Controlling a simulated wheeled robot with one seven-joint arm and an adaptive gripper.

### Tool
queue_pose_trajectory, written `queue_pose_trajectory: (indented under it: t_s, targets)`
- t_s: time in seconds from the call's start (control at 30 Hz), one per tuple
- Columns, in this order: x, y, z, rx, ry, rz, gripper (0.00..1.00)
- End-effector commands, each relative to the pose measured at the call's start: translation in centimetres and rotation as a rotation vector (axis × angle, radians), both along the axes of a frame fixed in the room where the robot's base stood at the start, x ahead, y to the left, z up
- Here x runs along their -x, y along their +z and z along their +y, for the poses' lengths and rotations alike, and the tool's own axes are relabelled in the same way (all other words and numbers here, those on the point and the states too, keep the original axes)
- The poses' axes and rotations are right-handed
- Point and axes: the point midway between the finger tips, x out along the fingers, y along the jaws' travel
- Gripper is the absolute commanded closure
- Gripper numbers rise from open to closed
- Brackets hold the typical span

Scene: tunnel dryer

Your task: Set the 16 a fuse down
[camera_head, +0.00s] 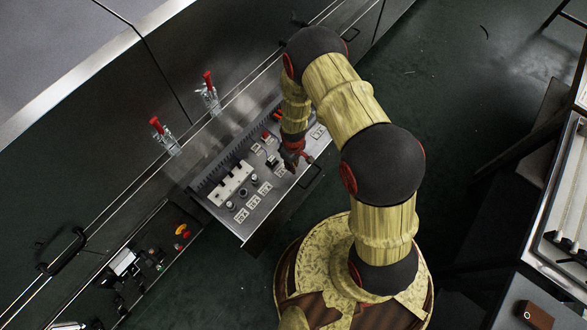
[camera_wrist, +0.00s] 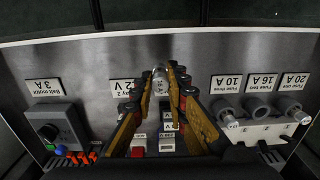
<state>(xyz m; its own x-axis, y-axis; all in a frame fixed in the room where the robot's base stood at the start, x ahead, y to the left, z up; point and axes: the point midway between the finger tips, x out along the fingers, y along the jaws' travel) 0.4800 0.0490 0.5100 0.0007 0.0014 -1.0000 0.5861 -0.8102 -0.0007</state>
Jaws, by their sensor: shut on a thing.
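My gripper (camera_wrist: 162,84) is shut on a small pale, silvery cylindrical fuse (camera_wrist: 160,76), held between the fingertips over the bare metal of the panel. I cannot read its rating. In the head view my gripper (camera_head: 292,158) is over the right part of the open panel tray, and the fuse is too small to make out. Three grey round fuse holders stand at the right in the wrist view, one (camera_wrist: 258,106) behind the "Fuse two 16 A" label (camera_wrist: 261,86). The other labels there read 20 A and 10 A.
The panel tray (camera_head: 228,219) carries a white block (camera_head: 230,183), knobs and labels. A grey box with a dial (camera_wrist: 58,128) stands at the left in the wrist view. Two red-handled clamps (camera_head: 208,90) rise behind the tray.

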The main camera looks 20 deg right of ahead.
Motion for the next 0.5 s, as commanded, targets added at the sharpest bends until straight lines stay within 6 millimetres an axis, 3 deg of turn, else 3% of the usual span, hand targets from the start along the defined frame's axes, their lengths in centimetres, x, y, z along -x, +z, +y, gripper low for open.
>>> queue_pose_trajectory:
  t_s: [0.2,0.5]
  targets:
    - [-0.1,-3.4,-0.2,0.000,0.000,0.002,1.00]
    - [-0.1,-3.4,-0.2,0.000,0.000,0.000,1.00]
